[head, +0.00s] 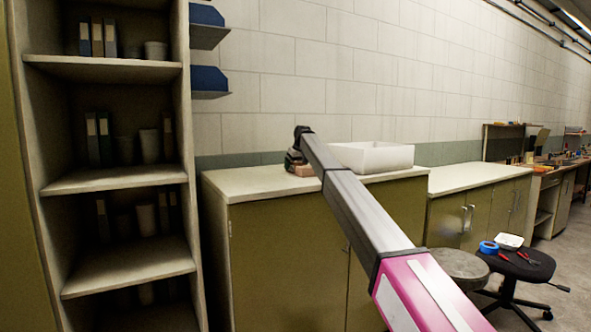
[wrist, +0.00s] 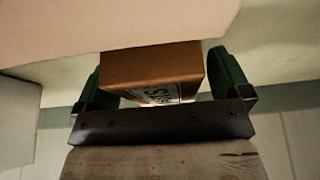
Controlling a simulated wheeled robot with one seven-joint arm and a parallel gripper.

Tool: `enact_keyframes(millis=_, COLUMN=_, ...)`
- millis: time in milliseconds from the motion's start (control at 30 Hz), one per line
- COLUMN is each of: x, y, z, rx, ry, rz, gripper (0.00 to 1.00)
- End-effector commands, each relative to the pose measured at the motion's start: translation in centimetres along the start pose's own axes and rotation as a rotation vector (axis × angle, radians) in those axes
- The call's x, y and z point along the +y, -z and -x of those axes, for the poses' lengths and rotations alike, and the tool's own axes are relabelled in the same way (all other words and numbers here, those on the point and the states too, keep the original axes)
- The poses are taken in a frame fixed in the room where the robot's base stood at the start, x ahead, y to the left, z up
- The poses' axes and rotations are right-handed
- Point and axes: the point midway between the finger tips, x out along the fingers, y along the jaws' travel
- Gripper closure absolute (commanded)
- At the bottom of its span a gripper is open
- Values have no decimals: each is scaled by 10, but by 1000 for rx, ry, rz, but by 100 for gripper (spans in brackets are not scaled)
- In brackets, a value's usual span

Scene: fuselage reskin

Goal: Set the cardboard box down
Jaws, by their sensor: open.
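The cardboard box (head: 304,171) is a small brown box on the cabinet's pale worktop (head: 250,184), left of a white bin. In the wrist view the cardboard box (wrist: 150,73) shows with a printed label, between the two green fingers. My gripper (head: 294,160) is at the box, at the end of my outstretched arm. In the wrist view my gripper (wrist: 157,62) is open around the box, with a finger on each side. A gap shows at the right finger; the left finger is close to the box, and contact there is unclear. The box's underside is hard to make out.
The white bin (head: 372,157) stands right of the box on the worktop. Open shelves (head: 120,181) with binders rise at the left. A lower cabinet (head: 475,178) and a stool (head: 515,264) with tools and blue tape are at the right. The worktop's left front is clear.

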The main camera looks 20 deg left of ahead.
Motion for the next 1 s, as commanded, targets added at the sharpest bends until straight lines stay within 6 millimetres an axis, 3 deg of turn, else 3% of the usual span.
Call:
enact_keyframes(millis=300, x=0, y=0, z=-9, rx=0, ry=0, rz=0, gripper=7)
enact_keyframes(millis=500, x=0, y=0, z=-9, rx=0, ry=0, rz=0, gripper=73)
enact_keyframes(millis=567, x=0, y=1, z=-8, rx=1, ry=0, rz=0, gripper=79)
enact_keyframes(millis=1000, x=0, y=6, z=4, rx=2, ry=-1, rz=0, gripper=79)
